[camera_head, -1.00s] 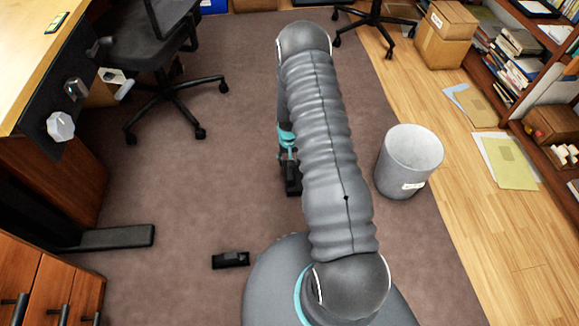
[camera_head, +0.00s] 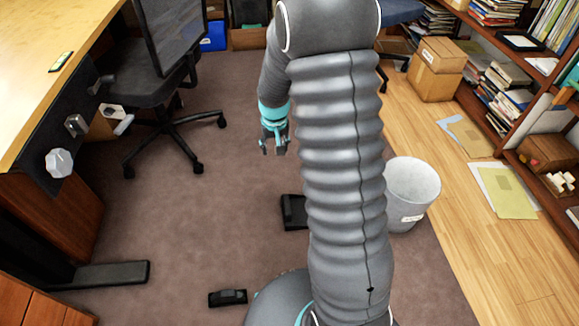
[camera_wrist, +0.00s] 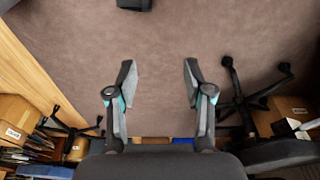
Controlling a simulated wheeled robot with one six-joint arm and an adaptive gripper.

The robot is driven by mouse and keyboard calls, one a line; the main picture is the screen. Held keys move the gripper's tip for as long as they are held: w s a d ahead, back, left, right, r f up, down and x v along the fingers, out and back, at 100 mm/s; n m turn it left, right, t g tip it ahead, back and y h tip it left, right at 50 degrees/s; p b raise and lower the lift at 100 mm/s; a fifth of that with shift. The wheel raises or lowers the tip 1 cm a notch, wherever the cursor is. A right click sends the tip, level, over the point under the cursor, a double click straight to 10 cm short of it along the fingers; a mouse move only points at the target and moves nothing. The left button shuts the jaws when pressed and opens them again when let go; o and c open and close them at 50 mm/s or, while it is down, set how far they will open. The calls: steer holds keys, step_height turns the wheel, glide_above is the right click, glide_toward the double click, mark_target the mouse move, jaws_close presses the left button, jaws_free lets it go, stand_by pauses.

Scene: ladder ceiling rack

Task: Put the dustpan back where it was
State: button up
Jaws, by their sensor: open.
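A flat black object (camera_head: 293,212), which looks like the dustpan, lies on the brown carpet in the head view. My arm hides its right part. My gripper (camera_head: 272,149) hangs above the carpet, apart from it and farther back. In the wrist view my gripper (camera_wrist: 159,75) is open, its two fingers wide apart with nothing between them. A dark object (camera_wrist: 134,4) is cut off at the top edge of that view; it is probably the same black object.
A smaller black object (camera_head: 228,298) lies on the carpet at the front. A grey waste bin (camera_head: 411,190) stands right of my arm. An office chair (camera_head: 165,85) and a desk (camera_head: 45,50) are on the left, shelves (camera_head: 545,110) on the right. Carpet between is clear.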

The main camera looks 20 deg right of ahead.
steer(key=s+a+r+n+t, duration=0.1)
steer(key=s+a+r, duration=0.2)
steer(key=s+r, duration=0.7)
steer(key=s+a+r+n+t, duration=0.1)
steer(key=s+a+r+t, duration=0.15)
steer(key=s+r, duration=0.7)
steer(key=s+a+r, duration=0.2)
steer(key=s+r, duration=0.2)
steer(key=s, duration=0.4)
steer(key=shift+s, duration=0.25)
